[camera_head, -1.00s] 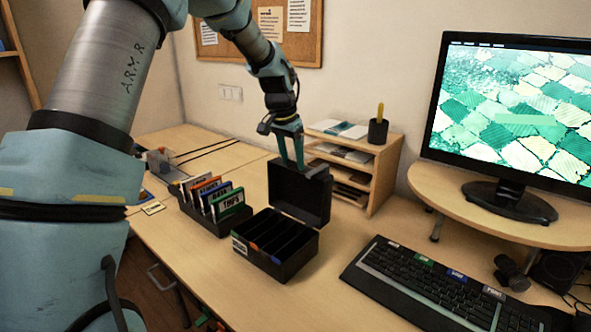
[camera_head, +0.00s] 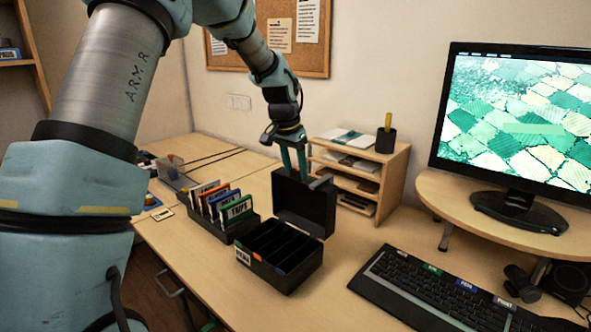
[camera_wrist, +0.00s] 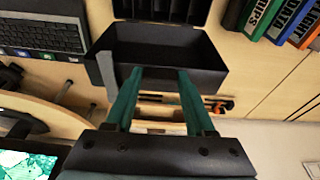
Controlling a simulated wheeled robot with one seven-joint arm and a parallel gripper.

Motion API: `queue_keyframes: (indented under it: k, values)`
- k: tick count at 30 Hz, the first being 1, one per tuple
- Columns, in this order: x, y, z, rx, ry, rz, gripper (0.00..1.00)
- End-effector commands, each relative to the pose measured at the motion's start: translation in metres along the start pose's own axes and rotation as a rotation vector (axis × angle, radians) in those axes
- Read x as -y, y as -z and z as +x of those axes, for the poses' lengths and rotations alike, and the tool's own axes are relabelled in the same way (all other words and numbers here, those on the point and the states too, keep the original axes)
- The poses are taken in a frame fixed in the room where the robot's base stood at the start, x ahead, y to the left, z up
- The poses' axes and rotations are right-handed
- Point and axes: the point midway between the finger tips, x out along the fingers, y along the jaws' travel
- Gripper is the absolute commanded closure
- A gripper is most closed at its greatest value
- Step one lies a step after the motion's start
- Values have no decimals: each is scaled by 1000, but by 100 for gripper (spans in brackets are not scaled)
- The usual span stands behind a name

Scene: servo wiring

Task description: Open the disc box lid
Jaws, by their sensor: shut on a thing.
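The black disc box (camera_head: 285,281) stands on the desk with its dividers and empty-looking slots exposed. Its lid (camera_head: 305,207) stands up from the back edge, open and roughly upright. My gripper (camera_head: 295,180) reaches down from above onto the lid's upper edge, shut on it. In the wrist view the two green fingers of my gripper (camera_wrist: 158,74) meet the near edge of the lid (camera_wrist: 165,52), spaced apart. A grey tab (camera_wrist: 106,72) shows at one side of the lid. The exact contact at the fingertips is partly hidden.
A rack of labelled disc sleeves (camera_head: 222,208) stands just left of the box. A wooden shelf unit (camera_head: 385,178) is behind the lid, with a pen cup (camera_head: 386,140) on top. A keyboard (camera_head: 437,290) and monitor (camera_head: 512,125) are right. Bare desk lies in front-left.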

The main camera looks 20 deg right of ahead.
Motion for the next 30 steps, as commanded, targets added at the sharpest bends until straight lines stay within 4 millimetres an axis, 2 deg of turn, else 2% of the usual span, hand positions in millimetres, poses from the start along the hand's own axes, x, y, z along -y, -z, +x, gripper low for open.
queue_keyframes:
  k: [11, 12, 20, 30]
  values:
    - [0, 1, 1, -2, 0, 0, 100]
    - [0, 1, 1, -2, 0, 0, 43]
    - [0, 0, 1, -1, 0, 0, 15]
    - [0, 0, -5, -2, 1, 0, 15]
